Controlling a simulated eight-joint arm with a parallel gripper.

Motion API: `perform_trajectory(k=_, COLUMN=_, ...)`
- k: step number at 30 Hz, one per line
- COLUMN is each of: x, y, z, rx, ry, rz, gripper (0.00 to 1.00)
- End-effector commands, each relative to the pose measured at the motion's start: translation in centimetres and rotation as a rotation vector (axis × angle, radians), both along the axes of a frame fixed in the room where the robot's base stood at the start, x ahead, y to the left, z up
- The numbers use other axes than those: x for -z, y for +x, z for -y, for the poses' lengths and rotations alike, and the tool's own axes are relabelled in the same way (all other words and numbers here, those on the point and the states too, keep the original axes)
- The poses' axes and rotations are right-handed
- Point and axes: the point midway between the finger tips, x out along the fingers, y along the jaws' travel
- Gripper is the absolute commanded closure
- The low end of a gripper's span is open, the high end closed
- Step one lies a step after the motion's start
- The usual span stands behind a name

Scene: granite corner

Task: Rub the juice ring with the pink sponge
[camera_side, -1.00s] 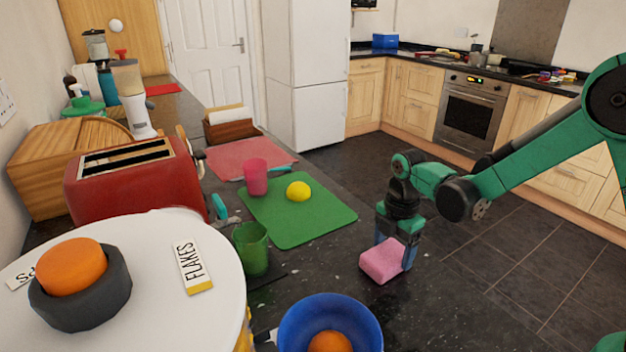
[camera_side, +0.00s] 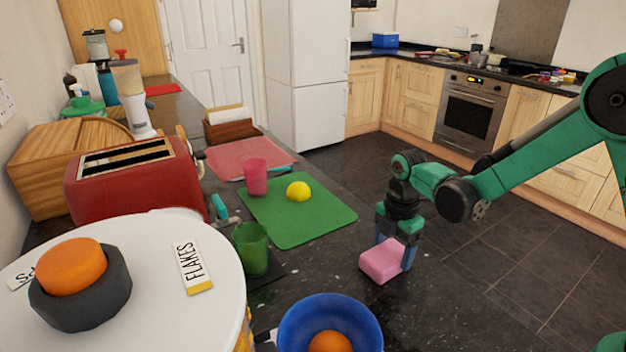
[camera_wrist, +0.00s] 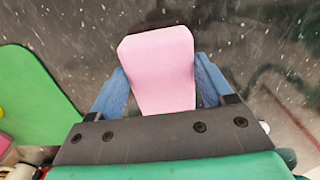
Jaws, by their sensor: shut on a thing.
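The pink sponge (camera_side: 381,262) is between the blue fingers of my gripper (camera_side: 391,256), at the right edge of the dark speckled counter. In the wrist view the sponge (camera_wrist: 160,62) sits between both fingers of my gripper (camera_wrist: 160,88), which are shut on it. The sponge is at or just above the counter top; I cannot tell if it touches. I cannot make out a juice ring in either view; the sponge and gripper hide part of the counter.
A green mat (camera_side: 300,222) with a yellow lemon (camera_side: 299,191) and a pink cup (camera_side: 256,177) lies left of the sponge. A green cup (camera_side: 251,248) and a blue bowl (camera_side: 330,312) holding an orange fruit (camera_side: 329,342) stand nearer. Bare counter lies between mat and sponge.

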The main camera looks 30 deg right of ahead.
Motion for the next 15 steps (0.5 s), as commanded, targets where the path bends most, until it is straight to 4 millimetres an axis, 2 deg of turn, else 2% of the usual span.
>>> perform_trajectory(k=10, x=-0.1, y=-3.3, z=0.0, rx=0.0, ry=0.0, rz=-0.001, gripper=0.68)
perform_trajectory(k=15, x=0.1, y=-1.4, z=0.0, rx=-0.001, ry=0.0, rz=-0.001, gripper=0.68)
